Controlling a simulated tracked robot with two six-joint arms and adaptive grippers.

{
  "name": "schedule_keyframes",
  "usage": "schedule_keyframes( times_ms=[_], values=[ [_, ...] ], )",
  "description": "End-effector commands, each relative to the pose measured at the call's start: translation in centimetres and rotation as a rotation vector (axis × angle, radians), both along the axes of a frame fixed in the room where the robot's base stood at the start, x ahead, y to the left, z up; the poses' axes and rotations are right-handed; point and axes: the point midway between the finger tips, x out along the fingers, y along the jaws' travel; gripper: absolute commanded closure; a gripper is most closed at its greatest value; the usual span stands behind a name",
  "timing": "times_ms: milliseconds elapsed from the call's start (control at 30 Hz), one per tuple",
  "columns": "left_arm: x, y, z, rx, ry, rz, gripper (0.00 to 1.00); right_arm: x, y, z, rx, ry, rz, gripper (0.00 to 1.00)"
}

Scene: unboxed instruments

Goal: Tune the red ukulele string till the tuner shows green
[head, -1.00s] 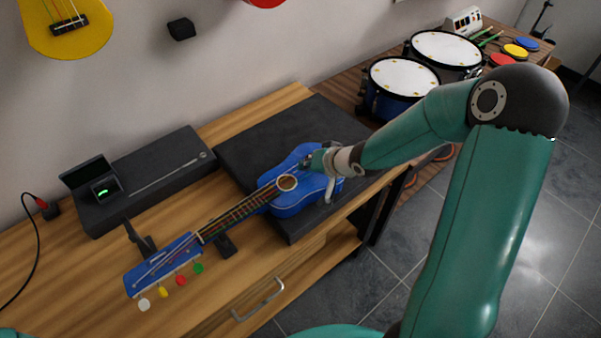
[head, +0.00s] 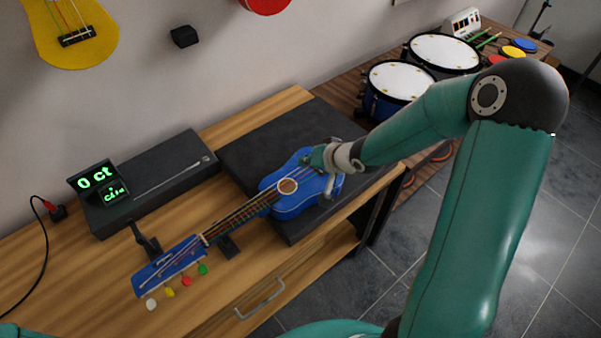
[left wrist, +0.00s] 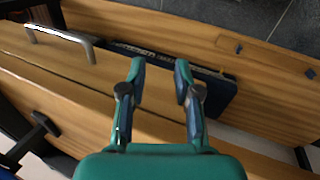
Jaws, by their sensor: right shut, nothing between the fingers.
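The blue ukulele (head: 300,205) lies across the bench, its body on a black mat and its neck on a dark rest. Its white, yellow, red (head: 187,281) and green pegs stick out along the near side of the headstock (head: 168,265). The tuner (head: 95,178) at the left shows "0 ct" in green, with smaller green text below. My right gripper (head: 318,158) is shut and empty at the ukulele body by the strings; its fingertips are partly hidden. My left gripper (left wrist: 161,70) is open and empty in the left wrist view, above wooden bench parts.
The long black case (head: 165,165) stands along the wall by the tuner. Blue drums (head: 402,85) stand at the back right. The drawer handle (head: 262,298) sticks out in front. A dark blue flat object (left wrist: 218,95) lies beyond my left fingers.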

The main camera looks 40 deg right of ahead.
Motion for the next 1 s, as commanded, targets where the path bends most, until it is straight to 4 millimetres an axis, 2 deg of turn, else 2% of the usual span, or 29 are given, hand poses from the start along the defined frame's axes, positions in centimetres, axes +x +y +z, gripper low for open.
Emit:
schedule_keyframes(
  times_ms=[33,267,1000],
  values=[
    [0.0,0.0,1.1,0.000,0.000,0.000,0.68,0.0,0.0,1.2,0.000,0.000,0.000,1.00],
    [0.0,0.0,3.0,0.000,0.000,0.000,0.68,0.0,0.0,3.0,0.000,0.000,0.000,1.00],
    [0.0,0.0,2.9,0.000,0.000,0.000,0.68,0.0,0.0,2.9,0.000,-0.001,-0.001,1.00]
  ],
)
